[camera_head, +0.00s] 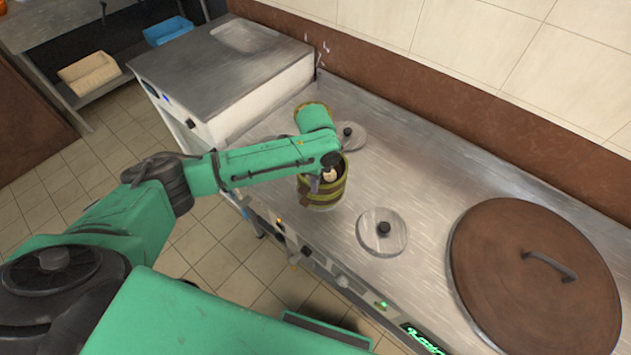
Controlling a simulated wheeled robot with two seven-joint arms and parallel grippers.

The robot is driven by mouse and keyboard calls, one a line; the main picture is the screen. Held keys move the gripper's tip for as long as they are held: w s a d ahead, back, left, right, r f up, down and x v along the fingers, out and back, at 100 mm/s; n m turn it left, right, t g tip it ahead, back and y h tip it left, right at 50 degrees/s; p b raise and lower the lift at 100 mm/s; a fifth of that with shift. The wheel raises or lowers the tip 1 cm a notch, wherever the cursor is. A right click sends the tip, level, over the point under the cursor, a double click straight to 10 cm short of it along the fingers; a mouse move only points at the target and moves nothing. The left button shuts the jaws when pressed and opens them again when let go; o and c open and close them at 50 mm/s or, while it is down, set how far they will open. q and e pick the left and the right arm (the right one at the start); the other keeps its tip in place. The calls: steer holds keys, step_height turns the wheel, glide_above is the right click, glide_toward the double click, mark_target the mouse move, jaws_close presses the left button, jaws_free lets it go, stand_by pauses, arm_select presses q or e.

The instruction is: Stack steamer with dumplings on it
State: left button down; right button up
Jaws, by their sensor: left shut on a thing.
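A round green-yellow steamer (327,195) with brown bands stands on or just above the steel counter, near its front edge. A pale round thing, likely a dumpling (330,173), shows inside its open top. My left gripper (315,184) reaches down at the steamer's left rim and is shut on it; my wrist hides part of the rim and the inside. Behind my wrist, a yellowish-brown rim (313,105) shows, perhaps of another steamer; most of it is hidden. My right gripper is not in view.
Two small steel lids with black knobs lie on the counter, one behind the steamer (349,137) and one to its right (382,232). A large brown lid (530,275) covers the right end. A steel box unit (220,70) stands at the left.

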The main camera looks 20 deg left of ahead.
arm_select(q)
steer(key=shift+f, duration=0.55)
steer(key=c, duration=1.2)
jaws_free()
steer(key=shift+c, duration=0.2)
step_height(320, 180, up, 9)
steer(key=p, duration=0.9)
steer(key=shift+f, duration=0.1)
step_height(320, 180, up, 2)
steer(key=shift+r+p, duration=0.15)
steer(key=shift+p, duration=0.95)
